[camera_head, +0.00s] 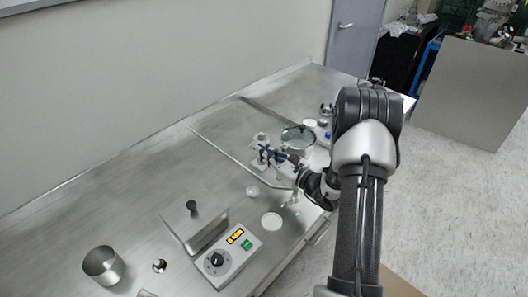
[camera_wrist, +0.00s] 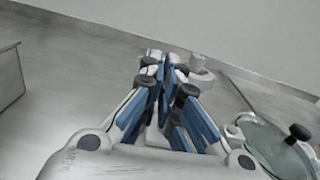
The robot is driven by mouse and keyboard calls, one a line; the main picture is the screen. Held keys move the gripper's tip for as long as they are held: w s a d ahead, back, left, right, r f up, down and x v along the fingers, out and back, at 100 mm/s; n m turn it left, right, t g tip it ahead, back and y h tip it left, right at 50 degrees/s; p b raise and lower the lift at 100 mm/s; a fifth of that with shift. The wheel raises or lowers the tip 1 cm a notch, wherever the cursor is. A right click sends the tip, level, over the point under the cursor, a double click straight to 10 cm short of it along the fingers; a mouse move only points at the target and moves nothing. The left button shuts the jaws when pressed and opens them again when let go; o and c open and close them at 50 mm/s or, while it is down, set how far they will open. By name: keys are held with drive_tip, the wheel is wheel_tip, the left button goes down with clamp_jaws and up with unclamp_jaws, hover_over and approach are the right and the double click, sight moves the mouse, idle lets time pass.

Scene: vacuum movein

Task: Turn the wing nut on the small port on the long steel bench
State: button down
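My gripper (camera_head: 266,156) reaches over the long steel bench (camera_head: 160,165) from the right. Its blue-padded fingers also show in the wrist view (camera_wrist: 166,66), with the tips close together. A small pale fitting, apparently the small port (camera_head: 261,138), stands just beyond the fingertips; in the wrist view the pale port (camera_wrist: 200,72) shows behind and right of them. The wing nut cannot be made out. The fingers hide the spot between them, so I cannot tell whether they touch or hold anything.
A glass-lidded round vessel (camera_head: 298,138) stands close to the right of my gripper; its lid and dark knob show in the wrist view (camera_wrist: 299,132). The bench's left side is clear.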

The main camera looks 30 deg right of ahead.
drive_tip(key=c, duration=2.1)
unclamp_jaws()
drive_tip(key=shift+s, duration=0.1)
drive_tip(key=v, duration=1.2)
